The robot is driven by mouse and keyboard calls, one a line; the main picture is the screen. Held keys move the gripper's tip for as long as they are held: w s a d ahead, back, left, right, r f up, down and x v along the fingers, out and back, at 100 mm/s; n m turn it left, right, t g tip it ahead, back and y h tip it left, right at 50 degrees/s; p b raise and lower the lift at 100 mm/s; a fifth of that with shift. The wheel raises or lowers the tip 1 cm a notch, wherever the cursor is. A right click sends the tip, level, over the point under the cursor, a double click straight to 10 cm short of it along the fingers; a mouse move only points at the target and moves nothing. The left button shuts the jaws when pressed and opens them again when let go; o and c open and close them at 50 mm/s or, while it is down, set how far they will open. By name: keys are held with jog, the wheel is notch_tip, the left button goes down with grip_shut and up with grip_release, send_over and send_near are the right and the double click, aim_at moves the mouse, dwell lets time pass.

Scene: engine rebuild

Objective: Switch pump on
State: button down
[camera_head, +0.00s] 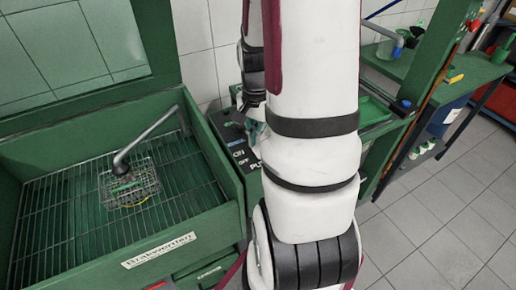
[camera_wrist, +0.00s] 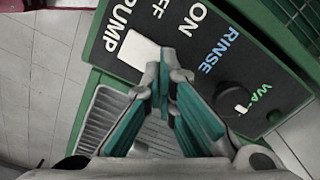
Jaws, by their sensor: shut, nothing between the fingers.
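The control panel (camera_wrist: 185,20) is a dark plate with the words PUMP, OFF, ON, RINSE and WATER. A white pump switch (camera_wrist: 136,50) sits beside the word PUMP; its on or off position cannot be told. My gripper (camera_wrist: 163,66) is shut and empty, with its fingertips at the switch's right edge in the wrist view. I cannot tell whether they touch it. A black knob (camera_wrist: 231,97) is to the right of the fingers. In the head view the panel (camera_head: 238,150) is partly hidden behind my arm, and the switch cannot be made out.
A green washing basin (camera_head: 213,212) with a grated floor stands left of the panel. A wire basket (camera_head: 130,187) sits in it under a grey spout (camera_head: 145,137). A green table (camera_head: 475,72) stands at the right. The tiled floor (camera_head: 445,215) at the lower right is clear.

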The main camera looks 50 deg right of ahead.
jog(key=shift+f, duration=0.5)
dwell(0.3)
jog(key=shift+r+p, duration=1.9)
jog(key=shift+r, duration=1.65)
